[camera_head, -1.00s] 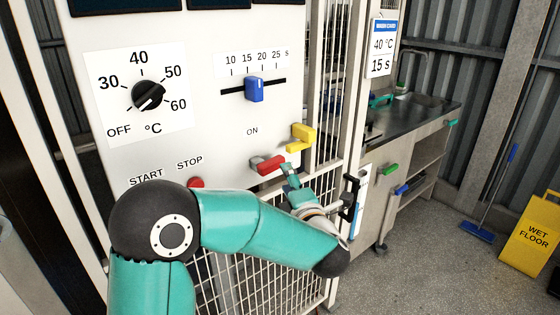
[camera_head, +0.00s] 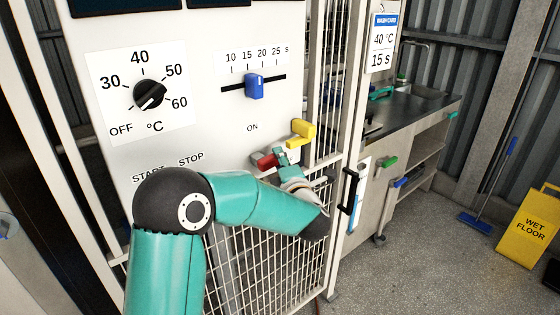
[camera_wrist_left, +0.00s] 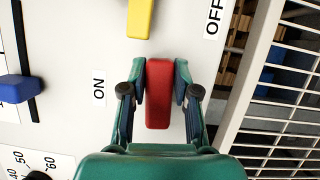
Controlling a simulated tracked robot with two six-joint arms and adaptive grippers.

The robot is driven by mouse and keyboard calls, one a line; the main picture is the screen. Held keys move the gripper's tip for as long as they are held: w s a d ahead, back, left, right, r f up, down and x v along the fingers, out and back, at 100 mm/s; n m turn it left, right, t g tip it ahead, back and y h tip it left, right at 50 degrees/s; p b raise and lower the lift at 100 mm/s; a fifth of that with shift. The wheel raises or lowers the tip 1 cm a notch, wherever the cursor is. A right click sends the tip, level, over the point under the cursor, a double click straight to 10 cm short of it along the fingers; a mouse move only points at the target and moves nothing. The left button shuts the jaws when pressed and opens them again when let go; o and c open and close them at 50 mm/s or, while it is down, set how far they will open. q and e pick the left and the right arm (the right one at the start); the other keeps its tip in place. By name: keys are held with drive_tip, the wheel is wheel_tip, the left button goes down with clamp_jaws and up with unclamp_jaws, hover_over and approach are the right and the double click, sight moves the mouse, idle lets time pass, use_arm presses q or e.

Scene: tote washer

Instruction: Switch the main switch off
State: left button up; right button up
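The red switch handle (camera_head: 264,160) sits on the white panel below the ON label (camera_head: 252,128). In the left wrist view the red handle (camera_wrist_left: 159,92) lies between my left gripper's two fingers (camera_wrist_left: 160,88), which are close against its sides. An OFF label (camera_wrist_left: 213,17) shows on the other side from ON. In the head view my left gripper (camera_head: 281,160) is at the handle, and the arm hides the panel below it. My right gripper is out of view.
A yellow handle (camera_head: 301,132) is close beside the red one. A blue slider (camera_head: 254,87) and black dial (camera_head: 149,94) are on the panel. A wire-mesh door (camera_head: 255,262) with a black handle (camera_head: 349,190) is below and right.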

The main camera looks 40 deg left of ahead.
use_arm(q)
clamp_jaws()
drive_tip(key=shift+f+m+h, duration=0.3)
drive_tip(key=shift+f+m, duration=0.05)
drive_tip(key=shift+m, duration=0.35)
drive_tip(key=o, duration=0.6)
unclamp_jaws()
drive_tip(key=shift+o, duration=0.2)
drive_tip(key=shift+d+r, duration=0.1)
drive_tip(key=shift+d, duration=0.05)
drive_tip(key=v, duration=1.1)
drive_tip(key=shift+s+d, duration=0.2)
drive_tip(key=shift+d, duration=0.1)
